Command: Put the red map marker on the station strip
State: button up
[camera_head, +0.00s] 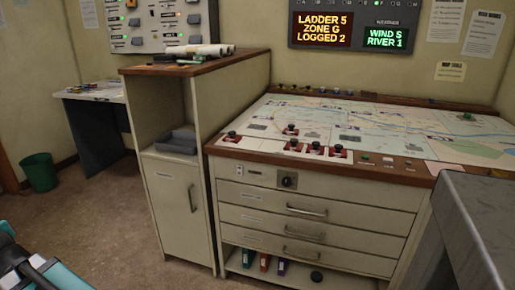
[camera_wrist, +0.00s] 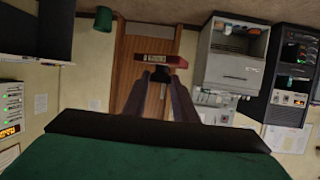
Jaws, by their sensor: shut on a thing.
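In the wrist view my gripper (camera_wrist: 160,80) is shut on a red map marker (camera_wrist: 153,60), by its black knob. The marker has a pale label and is held up in the air, away from the map table. In the head view several similar red markers with black knobs stand on the map table, one (camera_head: 231,136) at the left corner and one (camera_head: 315,149) in the row near the front edge. I cannot tell for sure which part of the table is the station strip. My gripper's fingers do not show in the head view.
The map table (camera_head: 262,128) has drawers below and a wooden front edge. A taller cabinet (camera_head: 178,195) with rolled papers on top adjoins its left side. A green bin (camera_head: 39,172) stands at far left. Open floor lies in front of the cabinet.

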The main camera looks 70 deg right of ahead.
jog(key=s+d+r+m+g+h, duration=0.1)
jog(key=s+d+m+h, duration=0.2)
jog(key=d, duration=0.9)
jog(key=s+d+m+g+h, duration=0.1)
jog(key=s+d+m+h, duration=0.2)
jog(key=d, duration=1)
jog(key=s+d+r+m+g+h+p, duration=0.1)
jog(key=s+d+m+g+h, duration=0.15)
jog(key=s+d, duration=0.6)
jog(key=s+d+r+m+g+h, duration=0.1)
jog(key=s+d+m+g+h, duration=0.15)
jog(key=s+d, duration=0.65)
jog(key=s+d+r+m+g+h, duration=0.3)
jog(key=s+d+m+g, duration=0.25)
jog(key=s+d, duration=1.2)
jog(key=s+d+r+m+g, duration=0.1)
jog(key=s+m+g, duration=0.1)
jog(key=s, duration=0.6)
jog(key=s+d+r+m+g+y, duration=0.1)
jog(key=s+d+g, duration=0.1)
jog(key=s, duration=0.5)
jog(key=s+d+r+m+g+p, duration=0.1)
jog(key=s+r+m+g, duration=0.1)
jog(key=s, duration=0.6)
jog(key=shift+s+d+m+g+y, duration=0.3)
jog(key=shift+d+m+g, duration=0.05)
jog(key=shift+d+g, duration=0.1)
jog(key=shift+w+d+r+p, duration=0.3)
jog(key=shift+d+p, duration=0.1)
jog(key=shift+p, duration=1.7)
